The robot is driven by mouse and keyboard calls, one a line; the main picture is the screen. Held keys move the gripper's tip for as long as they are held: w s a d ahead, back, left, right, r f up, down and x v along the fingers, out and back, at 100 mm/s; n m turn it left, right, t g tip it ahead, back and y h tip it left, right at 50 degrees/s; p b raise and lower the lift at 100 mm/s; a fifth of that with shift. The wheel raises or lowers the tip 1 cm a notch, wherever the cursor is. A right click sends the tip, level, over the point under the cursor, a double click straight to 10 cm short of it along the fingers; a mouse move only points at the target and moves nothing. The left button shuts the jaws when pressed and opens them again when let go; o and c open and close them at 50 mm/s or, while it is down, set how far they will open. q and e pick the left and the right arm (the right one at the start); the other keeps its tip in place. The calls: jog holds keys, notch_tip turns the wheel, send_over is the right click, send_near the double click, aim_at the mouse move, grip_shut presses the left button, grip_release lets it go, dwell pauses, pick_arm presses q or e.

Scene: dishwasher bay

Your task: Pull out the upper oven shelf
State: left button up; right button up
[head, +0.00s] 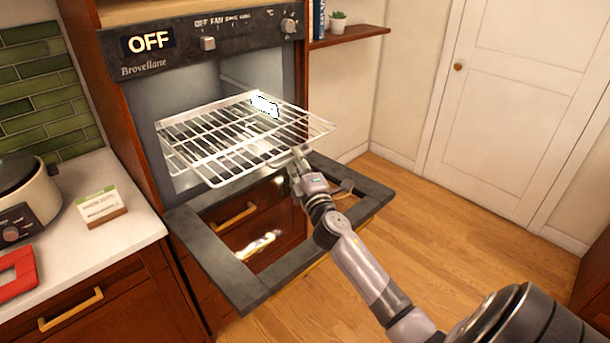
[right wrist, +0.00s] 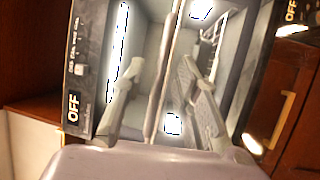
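The white wire oven shelf (head: 205,152) sticks partway out of the oven (head: 195,95) in the head view, level above the lowered door (head: 225,265). My right gripper (head: 299,157) is at the shelf's front edge, toward its right end. In the right wrist view, the two fingers of my right gripper (right wrist: 161,65) stand apart. A thin pale bar, seen nearly edge-on, runs between them and looks like the shelf. I cannot tell whether either finger touches it. My left gripper is in neither view.
The control panel (head: 205,42) with an "OFF" display is above the oven opening. A wall shelf (head: 348,36) is at right. The wooden floor (head: 440,230) is clear at right.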

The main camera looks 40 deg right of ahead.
jog(key=v, duration=1)
jog(key=shift+s, duration=0.3)
